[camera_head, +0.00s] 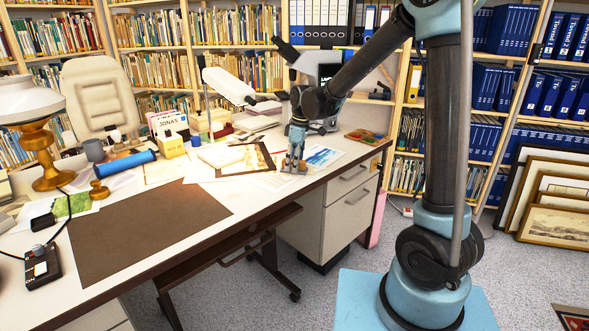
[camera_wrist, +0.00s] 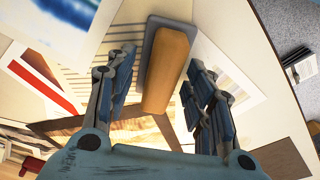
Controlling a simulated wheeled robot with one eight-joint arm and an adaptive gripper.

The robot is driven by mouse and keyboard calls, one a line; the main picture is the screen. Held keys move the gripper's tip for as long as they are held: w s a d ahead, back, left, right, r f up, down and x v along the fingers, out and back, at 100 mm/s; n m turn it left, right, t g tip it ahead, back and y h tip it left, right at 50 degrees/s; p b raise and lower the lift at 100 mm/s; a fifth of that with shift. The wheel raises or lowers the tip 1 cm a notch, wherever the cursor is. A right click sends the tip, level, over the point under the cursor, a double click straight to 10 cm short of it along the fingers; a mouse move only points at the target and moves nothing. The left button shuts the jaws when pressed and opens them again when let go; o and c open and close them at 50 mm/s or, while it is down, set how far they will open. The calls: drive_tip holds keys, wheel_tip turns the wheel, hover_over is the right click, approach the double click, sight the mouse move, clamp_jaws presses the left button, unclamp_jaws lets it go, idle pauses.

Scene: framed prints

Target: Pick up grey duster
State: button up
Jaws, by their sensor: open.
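The duster (camera_wrist: 167,70) is an oblong block with a grey base and an orange-brown top. It lies on papers and prints on the desk, in the upper middle of the wrist view. My gripper (camera_wrist: 160,78) is open, with one finger on each side of the duster. A gap shows between the block and the left finger; the right finger is closer to it. In the head view my gripper (camera_head: 295,160) points down over the desk's right part, and the duster is mostly hidden by its fingers there.
The desk (camera_head: 335,174) holds prints, a white lamp (camera_head: 229,86), a yellow box (camera_head: 173,146), a blue roll (camera_head: 126,164) and a paint set (camera_head: 367,136). A brown mat (camera_head: 145,228) covers the near left. Framed pictures (camera_head: 555,200) lean at the right.

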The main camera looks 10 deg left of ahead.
drive_tip(key=shift+f, duration=0.25)
idle(0.3)
drive_tip(key=shift+c, duration=0.3)
drive_tip(key=c, duration=0.8)
wheel_tip(320, 180, up, 11)
drive_tip(key=shift+f, duration=0.2)
